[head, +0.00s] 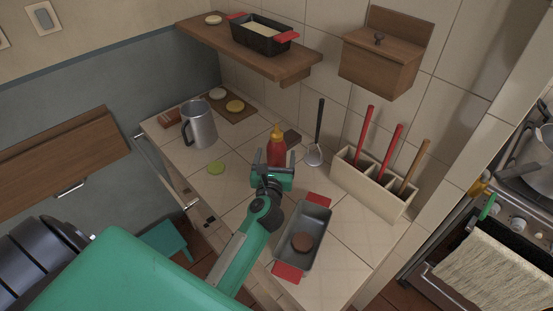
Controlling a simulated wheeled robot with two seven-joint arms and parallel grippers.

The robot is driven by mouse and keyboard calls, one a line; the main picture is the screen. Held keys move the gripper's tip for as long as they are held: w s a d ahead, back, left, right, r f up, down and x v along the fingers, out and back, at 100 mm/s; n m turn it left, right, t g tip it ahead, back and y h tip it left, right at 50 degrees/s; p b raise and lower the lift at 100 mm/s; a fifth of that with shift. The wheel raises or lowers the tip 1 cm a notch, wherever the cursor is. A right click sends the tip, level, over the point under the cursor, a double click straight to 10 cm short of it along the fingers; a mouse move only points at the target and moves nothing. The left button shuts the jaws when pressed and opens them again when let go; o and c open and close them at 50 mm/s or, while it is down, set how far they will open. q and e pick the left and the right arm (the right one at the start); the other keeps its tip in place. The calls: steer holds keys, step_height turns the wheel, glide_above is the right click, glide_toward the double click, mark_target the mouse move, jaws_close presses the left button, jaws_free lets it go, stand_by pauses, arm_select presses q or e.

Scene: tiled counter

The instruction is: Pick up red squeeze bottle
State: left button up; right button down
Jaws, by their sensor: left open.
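The red squeeze bottle (277,150) stands upright on the tiled counter, with a yellow cap on top. My left gripper (274,161) is open in front of it. One finger shows at the left of the bottle and one at its right. The gripper body hides the bottle's lower part. I cannot tell whether the fingers touch it. My right gripper is not in view.
A ladle (315,150) and a utensil holder (373,188) are to the right. A grey pan with red handles (316,219) holds a brown patty in front. A shelf (250,50) overhangs the back.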

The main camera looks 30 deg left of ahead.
mark_target(276, 126)
arm_select(q)
steer(key=p+x, duration=0.1)
steer(key=x, duration=0.3)
steer(key=shift+w+a+f, duration=0.1)
steer(key=shift+w+a, duration=0.05)
steer(key=shift+w, duration=0.25)
steer(key=shift+s, duration=0.1)
steer(key=c, duration=1.2)
step_height(276, 126, up, 10)
steer(key=shift+r+p, duration=0.1)
steer(key=shift+p, duration=0.55)
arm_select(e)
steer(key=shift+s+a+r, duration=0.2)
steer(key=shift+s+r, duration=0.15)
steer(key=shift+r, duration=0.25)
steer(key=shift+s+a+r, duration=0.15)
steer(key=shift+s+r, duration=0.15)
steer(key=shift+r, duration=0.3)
arm_select(q)
steer(key=o, duration=0.6)
steer(key=shift+c, duration=0.8)
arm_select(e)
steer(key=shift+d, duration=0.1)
